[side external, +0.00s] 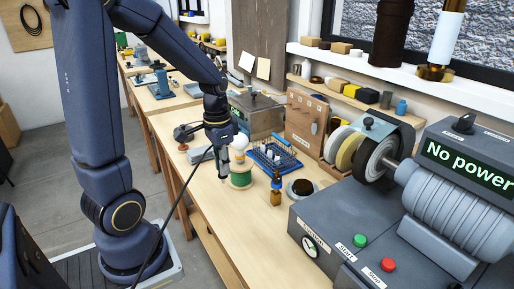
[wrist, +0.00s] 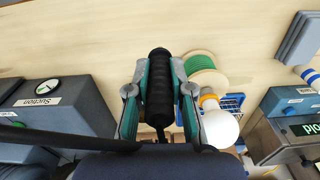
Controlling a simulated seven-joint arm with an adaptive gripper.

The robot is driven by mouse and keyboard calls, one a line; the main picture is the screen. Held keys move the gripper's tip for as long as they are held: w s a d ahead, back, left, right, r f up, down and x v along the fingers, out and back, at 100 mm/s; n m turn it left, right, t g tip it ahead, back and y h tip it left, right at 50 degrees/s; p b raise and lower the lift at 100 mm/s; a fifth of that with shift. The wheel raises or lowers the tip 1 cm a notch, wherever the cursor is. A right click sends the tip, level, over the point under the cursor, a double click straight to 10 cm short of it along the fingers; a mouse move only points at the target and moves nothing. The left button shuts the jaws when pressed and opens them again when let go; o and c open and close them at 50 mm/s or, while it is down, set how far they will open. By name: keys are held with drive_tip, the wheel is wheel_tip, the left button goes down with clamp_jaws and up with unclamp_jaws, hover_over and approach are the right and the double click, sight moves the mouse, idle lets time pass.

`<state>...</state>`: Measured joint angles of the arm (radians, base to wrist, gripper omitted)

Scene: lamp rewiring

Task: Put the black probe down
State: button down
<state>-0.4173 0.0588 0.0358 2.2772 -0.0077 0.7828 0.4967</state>
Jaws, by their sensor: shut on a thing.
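My gripper (side external: 221,164) is over the wooden bench, pointing down, left of the green spool. In the wrist view my gripper (wrist: 160,75) is shut on the black probe (wrist: 158,92), with one teal-and-grey finger on each side. The probe (side external: 222,154) is dark and hard to separate from the gripper in the side view. Its lower end appears close to the bench top; I cannot tell if it touches. A dark cable runs from near my gripper down to the lower left in the side view.
A green spool (side external: 240,178) and a white bulb (side external: 239,142) stand close to the right of my gripper. The front bench top (side external: 222,225) is clear.

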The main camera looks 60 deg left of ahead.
drive_tip(key=w+d+f+m, duration=0.1)
drive_tip(key=d+m, duration=0.1)
drive_tip(key=d, duration=0.4)
drive_tip(key=shift+m, duration=0.3)
drive_tip(key=f, duration=0.8)
drive_tip(key=shift+w+d, duration=0.25)
drive_tip(key=c, duration=1)
unclamp_jaws()
drive_tip(key=shift+f, duration=0.1)
drive_tip(key=shift+c, duration=0.2)
wheel_tip(320, 180, up, 12)
drive_tip(key=s+d+r+n+t, duration=0.3)
drive_tip(key=s+d+r+t, duration=0.2)
drive_tip(key=r, duration=0.4)
drive_tip(key=shift+s+d, duration=0.45)
drive_tip(key=shift+s, duration=0.65)
